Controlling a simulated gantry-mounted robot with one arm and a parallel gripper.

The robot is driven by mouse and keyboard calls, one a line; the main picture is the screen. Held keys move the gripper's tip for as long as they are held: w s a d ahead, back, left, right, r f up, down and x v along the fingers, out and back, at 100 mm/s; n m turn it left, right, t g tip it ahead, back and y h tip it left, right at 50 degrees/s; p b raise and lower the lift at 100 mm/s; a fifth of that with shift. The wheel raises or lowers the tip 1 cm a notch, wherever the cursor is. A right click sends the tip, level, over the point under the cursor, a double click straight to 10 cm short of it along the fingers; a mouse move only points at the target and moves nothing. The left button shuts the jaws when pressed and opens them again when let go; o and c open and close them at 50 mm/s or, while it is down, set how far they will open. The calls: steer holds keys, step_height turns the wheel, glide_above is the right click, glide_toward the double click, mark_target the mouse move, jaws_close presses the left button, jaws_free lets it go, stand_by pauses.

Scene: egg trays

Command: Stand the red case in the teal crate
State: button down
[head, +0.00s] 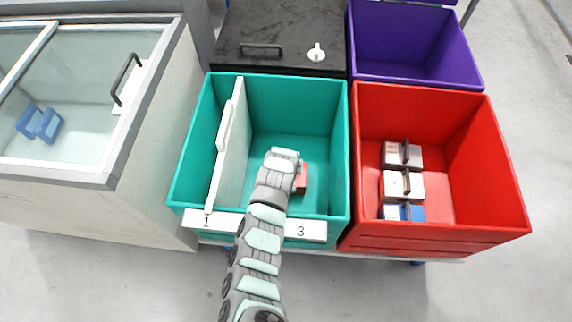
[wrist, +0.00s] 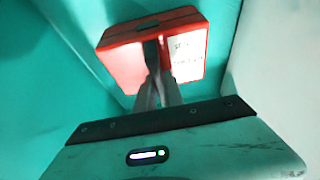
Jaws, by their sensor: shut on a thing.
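The red case (head: 301,180) is inside the teal crate (head: 340,150), in the larger right-hand compartment labelled 3. My arm reaches over the crate's front wall and partly hides the case in the head view. In the wrist view the red case (wrist: 190,28) has a red edge and pale faces, one with faint writing. My gripper (wrist: 160,75) is shut on the case, its fingers against the middle of it. Teal walls (wrist: 60,70) surround it. I cannot tell whether the case touches the crate floor.
A white divider (head: 230,150) splits the teal crate, leaving a narrow left compartment labelled 1. A red crate (head: 480,150) at right holds several small cases (head: 403,185). A purple crate (head: 415,45) and a black lidded box (head: 280,35) stand behind. A glass-topped chest (head: 90,100) is at left.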

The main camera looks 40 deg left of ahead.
steer(key=shift+w+f, duration=0.1)
steer(key=shift+f, duration=0.2)
steer(key=shift+f, duration=0.45)
stand_by(0.5)
steer(key=c, duration=1.4)
jaws_free()
steer(key=shift+o, duration=0.2)
steer(key=shift+f, duration=0.1)
steer(key=p+v, duration=0.4)
steer(key=v, duration=0.6)
steer(key=shift+s+r, duration=0.2)
steer(key=shift+r, duration=0.15)
